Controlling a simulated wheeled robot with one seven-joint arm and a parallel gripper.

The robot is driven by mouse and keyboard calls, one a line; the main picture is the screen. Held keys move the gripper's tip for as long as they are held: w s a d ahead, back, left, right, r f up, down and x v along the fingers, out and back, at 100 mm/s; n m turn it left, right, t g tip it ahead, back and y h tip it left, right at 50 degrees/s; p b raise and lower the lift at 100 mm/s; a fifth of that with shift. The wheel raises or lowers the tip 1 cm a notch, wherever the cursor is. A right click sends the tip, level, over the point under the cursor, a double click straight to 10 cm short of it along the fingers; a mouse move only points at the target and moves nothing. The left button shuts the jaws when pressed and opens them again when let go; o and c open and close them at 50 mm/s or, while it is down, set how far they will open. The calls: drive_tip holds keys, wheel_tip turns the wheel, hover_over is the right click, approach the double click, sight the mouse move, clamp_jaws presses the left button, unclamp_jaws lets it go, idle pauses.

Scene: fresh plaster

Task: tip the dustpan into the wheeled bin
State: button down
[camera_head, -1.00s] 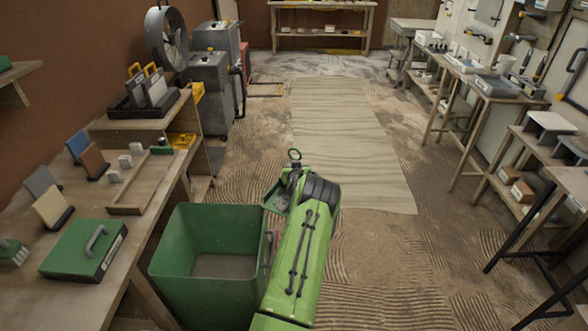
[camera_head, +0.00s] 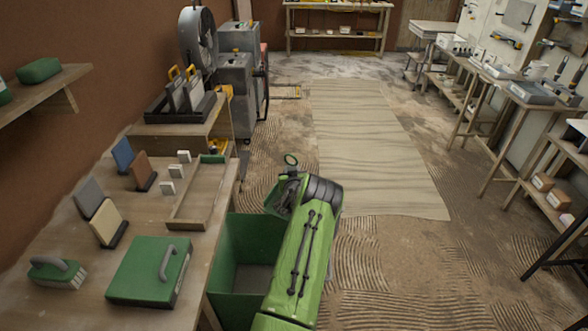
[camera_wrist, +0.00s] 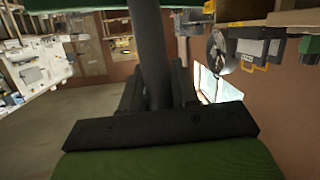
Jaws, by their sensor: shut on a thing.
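My gripper (camera_head: 291,190) is mostly hidden by my green wrist there. In the wrist view my gripper (camera_wrist: 155,88) is shut around a dark handle (camera_wrist: 149,45), and a green strip crosses the top edge. The green wheeled bin (camera_head: 232,238) stands open below and left of my arm, beside the bench. My arm covers its right side. The dustpan appears above the bin's far right side; its contents are hard to see.
A wooden bench (camera_head: 90,305) at left holds a green case (camera_head: 149,270), a brush (camera_head: 57,272), several upright pads and a tray (camera_head: 187,210). Grey machines (camera_head: 235,80) and a fan stand behind. A pale sheet (camera_head: 375,150) covers open floor; benches line the right.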

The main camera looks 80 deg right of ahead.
drive_tip(key=w+a+n+t+h+b, duration=0.3)
drive_tip(key=a+n+h+b, duration=0.3)
drive_tip(key=a+b, duration=0.7)
drive_tip(key=shift+w+f+t+h, duration=0.3)
drive_tip(key=shift+f+t+h, duration=0.1)
drive_tip(key=shift+h, duration=0.4)
